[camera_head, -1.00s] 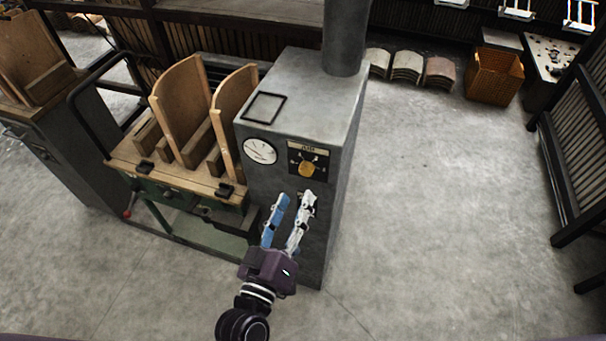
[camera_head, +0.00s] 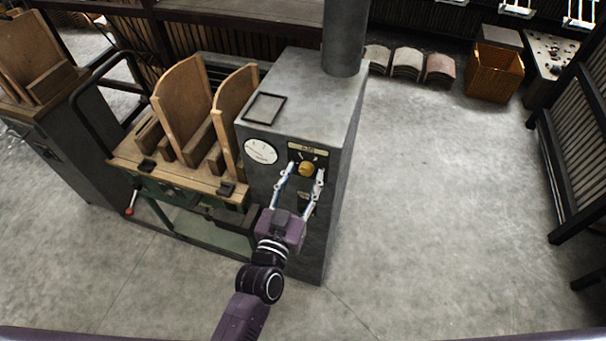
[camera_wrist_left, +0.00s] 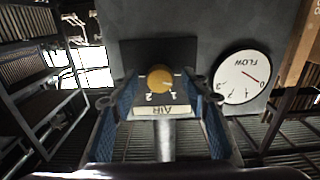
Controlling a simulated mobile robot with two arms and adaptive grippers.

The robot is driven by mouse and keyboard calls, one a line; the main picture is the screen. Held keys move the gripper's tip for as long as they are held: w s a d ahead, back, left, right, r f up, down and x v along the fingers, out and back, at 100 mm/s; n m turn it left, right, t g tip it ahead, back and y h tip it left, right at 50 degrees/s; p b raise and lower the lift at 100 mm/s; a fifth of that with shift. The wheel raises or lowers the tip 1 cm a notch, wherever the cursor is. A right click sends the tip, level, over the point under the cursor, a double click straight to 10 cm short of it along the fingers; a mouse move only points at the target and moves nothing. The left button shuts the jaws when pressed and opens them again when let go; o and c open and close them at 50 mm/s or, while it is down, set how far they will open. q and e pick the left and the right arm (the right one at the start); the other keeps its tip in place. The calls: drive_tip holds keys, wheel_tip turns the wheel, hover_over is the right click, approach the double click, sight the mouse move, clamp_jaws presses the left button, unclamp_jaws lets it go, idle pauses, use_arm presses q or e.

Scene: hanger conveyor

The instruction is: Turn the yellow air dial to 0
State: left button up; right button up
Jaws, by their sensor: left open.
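The yellow air dial (camera_head: 306,169) is a round knob on a dark plate on the front of the grey machine cabinet (camera_head: 262,190). In the left wrist view the dial (camera_wrist_left: 160,79) is upside down, between the two fingers, with the numbers 1 and 2 and the AIR label (camera_wrist_left: 160,111) beside it. My left gripper (camera_head: 299,172) is open, with its fingertips on either side of the dial; I cannot tell whether they touch it. The dial's exact setting is too small to read. My right gripper is not in view.
A white FLOW gauge (camera_head: 260,151) is left of the dial; it also shows in the wrist view (camera_wrist_left: 242,77). A wooden-topped bench (camera_head: 175,177) with curved boards adjoins the cabinet on the left. The floor (camera_head: 430,220) to the right is clear.

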use_arm(q)
drive_tip(key=shift+w, duration=0.1)
drive_tip(key=c, duration=1.2)
drive_tip(key=shift+o, duration=0.2)
drive_tip(key=shift+d+n+p, duration=0.1)
drive_tip(key=shift+n+p, duration=0.3)
drive_tip(key=shift+n, duration=1.2)
drive_tip(key=o, duration=1.2)
drive_tip(key=shift+c, duration=0.2)
drive_tip(key=v, duration=1.2)
